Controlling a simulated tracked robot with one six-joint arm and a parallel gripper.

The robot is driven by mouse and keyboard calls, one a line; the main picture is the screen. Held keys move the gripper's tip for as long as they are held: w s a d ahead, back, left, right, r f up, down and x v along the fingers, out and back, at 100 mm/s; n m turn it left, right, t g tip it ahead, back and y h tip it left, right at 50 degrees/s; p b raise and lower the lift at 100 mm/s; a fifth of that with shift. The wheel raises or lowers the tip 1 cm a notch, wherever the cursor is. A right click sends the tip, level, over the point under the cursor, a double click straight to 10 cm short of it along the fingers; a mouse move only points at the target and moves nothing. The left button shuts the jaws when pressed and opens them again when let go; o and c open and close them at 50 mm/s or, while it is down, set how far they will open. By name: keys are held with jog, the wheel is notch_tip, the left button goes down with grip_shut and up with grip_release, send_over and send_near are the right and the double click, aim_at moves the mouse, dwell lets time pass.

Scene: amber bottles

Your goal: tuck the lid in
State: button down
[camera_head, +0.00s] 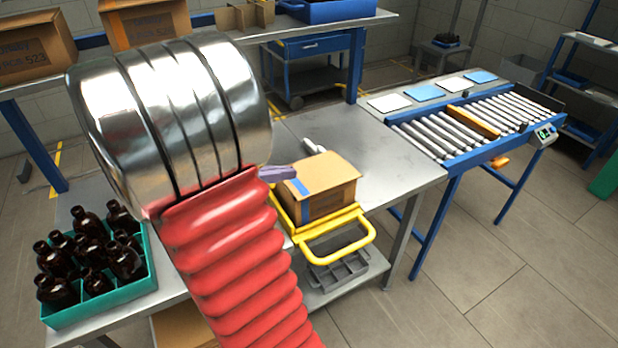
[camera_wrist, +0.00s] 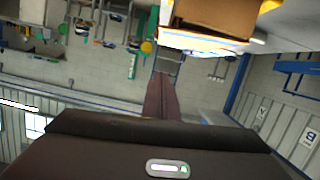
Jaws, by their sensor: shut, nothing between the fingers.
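A cardboard box (camera_head: 335,200) stands in a yellow frame (camera_head: 372,232) at the front edge of the metal bench. Its tan lid (camera_head: 322,174) lies over the top, with a blue strip at the left corner. I cannot tell whether the lid's front edge is inside the box. My gripper (camera_head: 292,172) is just left of the lid, close to its far left edge; contact is unclear. In the wrist view, my gripper (camera_wrist: 161,82) is shut and empty, with part of the box (camera_wrist: 215,14) at the top. My arm hides the area left of the box.
A teal crate (camera_head: 152,272) of amber bottles (camera_head: 126,262) stands at lower left. A white cylindrical object (camera_head: 313,146) lies behind the box. A roller conveyor (camera_head: 440,143) adjoins the bench at right. The bench top (camera_head: 385,160) right of the box is clear.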

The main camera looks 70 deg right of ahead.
send_over(322, 188)
jog(key=w, duration=0.1)
notch_tip(322, 188, down, 2)
jog(key=shift+a+f, duration=0.15)
notch_tip(322, 188, down, 3)
jog(key=shift+s+r, duration=0.1)
jog(key=shift+s, duration=0.05)
jog(key=shift+f, duration=0.65)
jog(key=shift+s+a+f, duration=0.15)
jog(key=shift+f, duration=0.75)
jog(key=shift+r, duration=0.1)
